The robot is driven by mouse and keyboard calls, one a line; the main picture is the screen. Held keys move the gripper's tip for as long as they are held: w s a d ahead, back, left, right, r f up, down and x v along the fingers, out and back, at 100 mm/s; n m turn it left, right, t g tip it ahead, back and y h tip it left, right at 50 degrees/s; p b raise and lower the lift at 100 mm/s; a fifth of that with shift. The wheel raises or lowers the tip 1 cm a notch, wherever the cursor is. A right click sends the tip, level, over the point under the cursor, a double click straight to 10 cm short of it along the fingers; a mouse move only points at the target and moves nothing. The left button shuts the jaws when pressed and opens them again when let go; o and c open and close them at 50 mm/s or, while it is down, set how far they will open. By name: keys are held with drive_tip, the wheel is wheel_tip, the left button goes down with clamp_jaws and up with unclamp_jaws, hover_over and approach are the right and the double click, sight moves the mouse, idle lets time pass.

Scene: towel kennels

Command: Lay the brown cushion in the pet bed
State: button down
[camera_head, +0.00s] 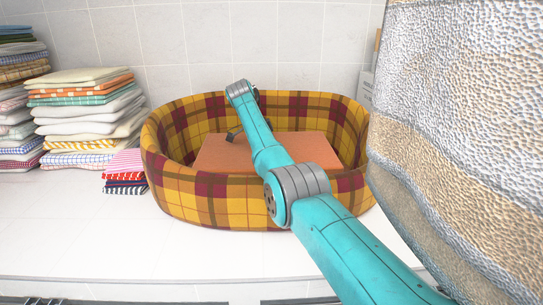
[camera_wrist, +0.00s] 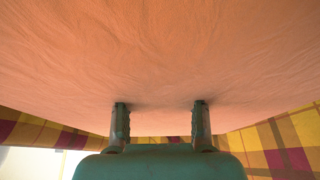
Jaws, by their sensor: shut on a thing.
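The brown cushion (camera_head: 223,157) is a flat, orange-brown slab inside the walls of the plaid pet bed (camera_head: 205,198). The bed's front wall hides its lower edge, so I cannot tell whether it rests on the bottom. In the wrist view the cushion (camera_wrist: 160,55) fills the upper part, with the bed's plaid wall (camera_wrist: 285,140) beyond it. My gripper (camera_head: 236,134) is at the cushion, mostly hidden by my arm. In the wrist view my gripper (camera_wrist: 160,104) has both fingertips against the cushion, set apart and gripping it.
Stacks of folded towels (camera_head: 88,110) stand left of the bed on the white counter (camera_head: 80,225). A large beige and white towel (camera_head: 460,120) hangs close at the right and blocks the view there. The counter in front of the bed is clear.

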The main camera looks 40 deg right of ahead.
drive_tip(key=shift+f, duration=0.55)
drive_tip(key=c, duration=0.7)
unclamp_jaws()
drive_tip(key=shift+o, duration=0.2)
